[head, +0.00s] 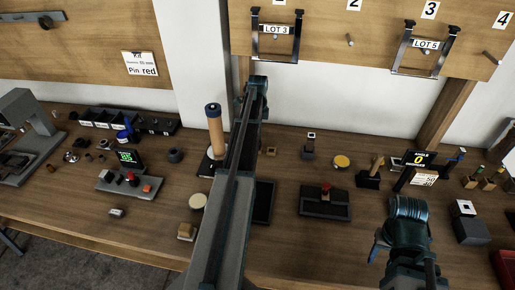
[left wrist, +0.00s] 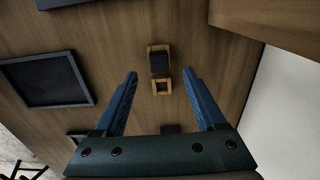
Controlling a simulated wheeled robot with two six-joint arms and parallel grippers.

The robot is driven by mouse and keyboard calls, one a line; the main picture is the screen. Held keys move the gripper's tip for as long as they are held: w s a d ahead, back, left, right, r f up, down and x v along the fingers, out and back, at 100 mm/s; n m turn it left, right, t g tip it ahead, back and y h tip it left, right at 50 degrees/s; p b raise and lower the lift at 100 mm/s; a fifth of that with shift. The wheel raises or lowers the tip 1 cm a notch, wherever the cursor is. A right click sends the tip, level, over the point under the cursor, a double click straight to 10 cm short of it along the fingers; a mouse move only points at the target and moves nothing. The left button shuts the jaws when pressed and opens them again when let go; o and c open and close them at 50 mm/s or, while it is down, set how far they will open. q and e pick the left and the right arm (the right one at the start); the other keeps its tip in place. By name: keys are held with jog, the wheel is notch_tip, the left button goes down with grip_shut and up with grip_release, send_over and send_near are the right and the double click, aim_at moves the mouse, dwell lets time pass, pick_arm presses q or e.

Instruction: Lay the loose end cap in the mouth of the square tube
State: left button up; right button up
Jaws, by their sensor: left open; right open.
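I cannot tell for certain which pieces are the loose end cap and the square tube. A pale square-topped piece with a dark centre (head: 466,207) stands on a dark block at the right. A smaller pale-topped post (head: 311,136) stands at mid-table. In the left wrist view a dark block in a wooden holder (left wrist: 159,61) and a square wooden ring (left wrist: 163,87) lie below my left gripper (left wrist: 160,76), which is open and empty. In the head view my left gripper (head: 257,88) is high over the back of the table. My right gripper (head: 408,222) is open at the right.
A dark tray (head: 264,203) and a dark fixture with a red knob (head: 326,204) stand at mid-table. A tall wooden cylinder (head: 215,130) stands left of my left arm. A red box (head: 505,268) is at the right edge. Bare table lies between the items.

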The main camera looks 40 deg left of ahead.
pick_arm(q)
jog(key=shift+f+b, duration=2.55)
jog(key=shift+f, duration=0.1)
pick_arm(e)
jog(key=shift+f, duration=2.65)
jog(key=shift+r, duration=0.1)
pick_arm(q)
jog(key=shift+s+r, duration=0.1)
grip_shut()
